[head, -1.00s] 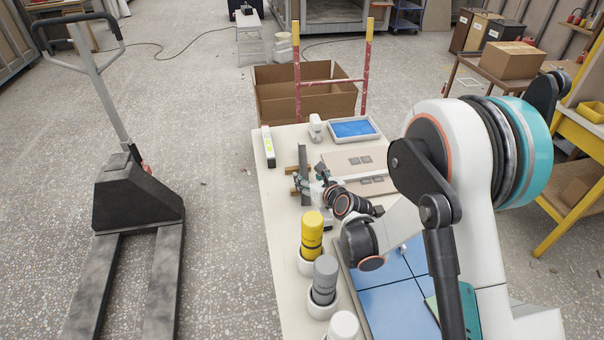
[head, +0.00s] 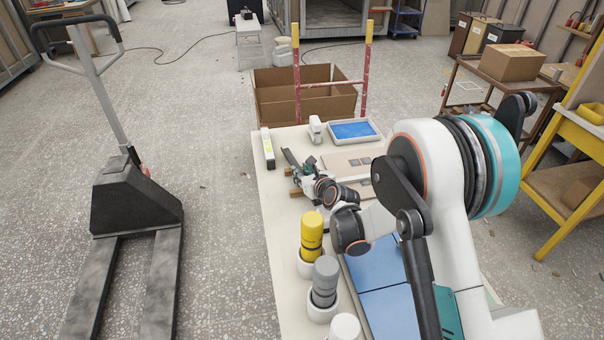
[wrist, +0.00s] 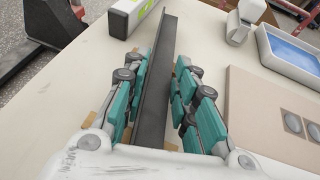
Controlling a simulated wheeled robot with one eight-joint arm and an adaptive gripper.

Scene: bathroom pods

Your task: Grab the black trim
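The black trim (head: 290,158) is a long, narrow dark profile near the left edge of the table. In the wrist view the trim (wrist: 157,85) runs lengthwise between the teal-padded fingers of my gripper (wrist: 163,88). The pads flank it closely on both sides, and its far end sticks out past the fingertips. In the head view my gripper (head: 307,167) is at the trim, which sits at a slant.
Small wooden blocks (head: 295,193) lie beneath the gripper area. A white box with a green label (head: 268,148), a white device (head: 315,129), a blue tray (head: 354,130) and a beige panel (wrist: 270,120) are close by. Yellow (head: 312,230) and grey (head: 325,275) bottles stand nearer.

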